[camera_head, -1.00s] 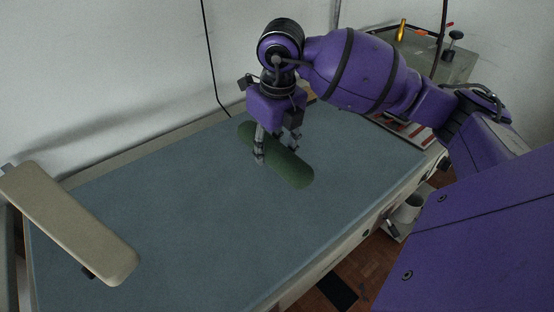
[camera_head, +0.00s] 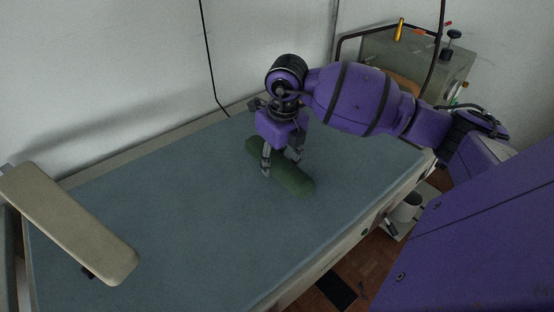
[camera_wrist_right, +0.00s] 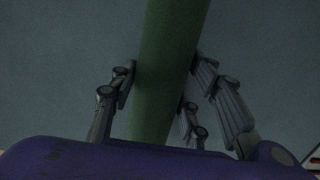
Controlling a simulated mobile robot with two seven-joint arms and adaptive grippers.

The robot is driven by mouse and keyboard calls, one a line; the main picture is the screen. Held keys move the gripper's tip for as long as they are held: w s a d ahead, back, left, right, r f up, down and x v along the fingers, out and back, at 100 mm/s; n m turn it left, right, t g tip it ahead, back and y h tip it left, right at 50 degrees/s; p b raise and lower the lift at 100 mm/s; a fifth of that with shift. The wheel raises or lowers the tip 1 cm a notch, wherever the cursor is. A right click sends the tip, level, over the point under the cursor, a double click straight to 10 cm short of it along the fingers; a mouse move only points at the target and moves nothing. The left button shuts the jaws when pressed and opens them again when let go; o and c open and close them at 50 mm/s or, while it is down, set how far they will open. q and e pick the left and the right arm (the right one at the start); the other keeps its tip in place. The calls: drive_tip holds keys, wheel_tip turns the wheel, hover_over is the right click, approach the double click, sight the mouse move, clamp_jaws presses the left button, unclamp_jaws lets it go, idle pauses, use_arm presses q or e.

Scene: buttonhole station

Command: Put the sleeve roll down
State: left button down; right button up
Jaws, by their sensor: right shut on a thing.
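The sleeve roll is a long green cylinder with rounded ends (camera_head: 294,180). It lies low over the blue-grey table top (camera_head: 190,210) in the head view; whether it touches the surface I cannot tell. My right gripper (camera_head: 281,166) is above its middle with fingers on both sides, shut on it. In the right wrist view the roll (camera_wrist_right: 168,60) runs up between the fingers (camera_wrist_right: 160,95), which press its sides. The gripper hides part of the roll. My left gripper is not in view.
A beige padded sleeve board (camera_head: 70,220) stands out over the table's left end. A grey machine (camera_head: 425,65) stands behind at the right. A black cable (camera_head: 210,60) hangs by the wall. The table's middle and front are clear.

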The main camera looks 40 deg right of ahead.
sight(281, 160)
drive_tip(key=o, duration=1.3)
drive_tip(key=shift+f, duration=0.1)
drive_tip(key=shift+o, duration=0.2)
wheel_tip(281, 160, up, 12)
drive_tip(key=s, duration=0.1)
drive_tip(key=shift+s, duration=0.25)
